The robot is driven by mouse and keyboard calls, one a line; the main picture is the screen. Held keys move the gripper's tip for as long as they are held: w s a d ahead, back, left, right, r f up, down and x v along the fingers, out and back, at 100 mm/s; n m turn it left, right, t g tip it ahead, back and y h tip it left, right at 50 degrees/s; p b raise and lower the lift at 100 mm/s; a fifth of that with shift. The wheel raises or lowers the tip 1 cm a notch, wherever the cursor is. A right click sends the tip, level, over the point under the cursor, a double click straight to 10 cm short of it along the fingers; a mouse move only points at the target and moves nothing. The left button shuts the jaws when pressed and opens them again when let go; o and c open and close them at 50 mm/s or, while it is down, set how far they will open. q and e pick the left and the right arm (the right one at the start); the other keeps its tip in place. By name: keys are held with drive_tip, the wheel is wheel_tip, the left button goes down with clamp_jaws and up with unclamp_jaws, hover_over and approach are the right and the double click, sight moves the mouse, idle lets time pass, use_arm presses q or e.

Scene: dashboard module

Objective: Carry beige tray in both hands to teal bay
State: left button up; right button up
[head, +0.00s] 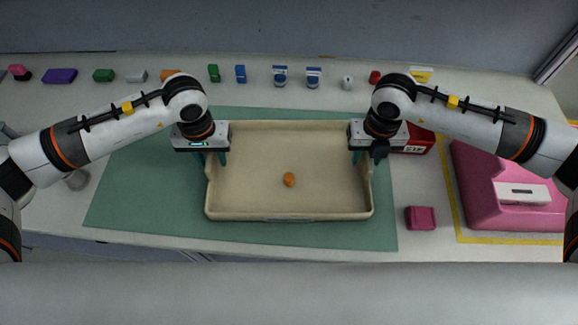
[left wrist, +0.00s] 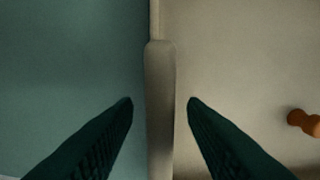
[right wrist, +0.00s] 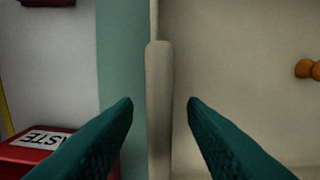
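The beige tray (head: 250,190) sits within the outline of the teal bay (head: 140,200), a flat teal area on the table. A small orange piece (head: 289,180) lies inside the tray and also shows in the left wrist view (left wrist: 304,122). My left gripper (head: 210,158) is open, its fingers on either side of the tray's left wall (left wrist: 160,100), with gaps at both sides. My right gripper (head: 366,157) is open in the same way around the right wall (right wrist: 159,100). The fingers' lower ends are partly hidden in the head view.
A red box (head: 418,139) with a label stands right of the tray. Several small coloured items line the back. The teal area left of the tray is mostly clear.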

use_arm(q)
clamp_jaws()
use_arm(e)
clamp_jaws()
use_arm(q)
drive_tip(key=shift+r, duration=0.1)
